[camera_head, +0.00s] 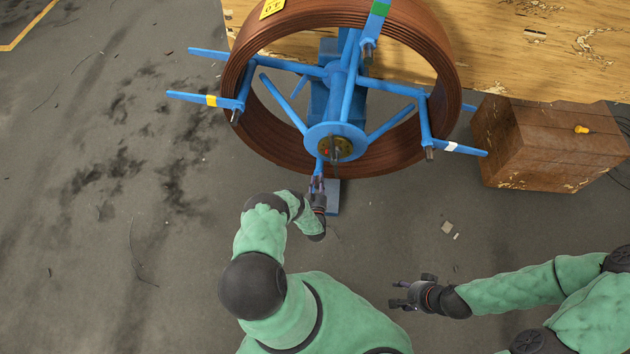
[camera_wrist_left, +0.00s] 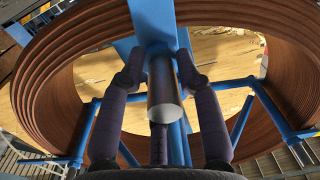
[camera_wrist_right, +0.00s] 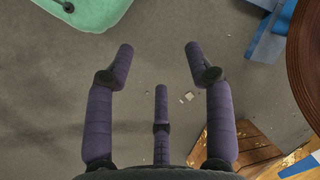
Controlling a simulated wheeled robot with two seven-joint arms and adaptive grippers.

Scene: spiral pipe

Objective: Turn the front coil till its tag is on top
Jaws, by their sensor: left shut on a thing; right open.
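The front coil (camera_head: 272,135) is a thick ring of brown pipe on a blue reel (camera_head: 336,140) with several arms. A yellow tag (camera_head: 271,9) with dark print sits at the coil's upper left, cut by the picture's top edge. The reel's arms carry a green band (camera_head: 380,8) at the top, a yellow band (camera_head: 211,101) at left and a white band (camera_head: 450,146) at right. My left gripper (camera_head: 317,184) is shut on the grey-ended peg (camera_wrist_left: 164,95) of the bottom arm. My right gripper (camera_head: 402,296) is open and empty, low and right, away from the coil.
A wooden surface (camera_head: 540,50) lies behind the reel. A brown wooden block (camera_head: 550,150) with a small yellow item (camera_head: 582,129) on it stands at right. Small scraps (camera_head: 447,228) lie on the grey floor, which is otherwise mostly clear at left.

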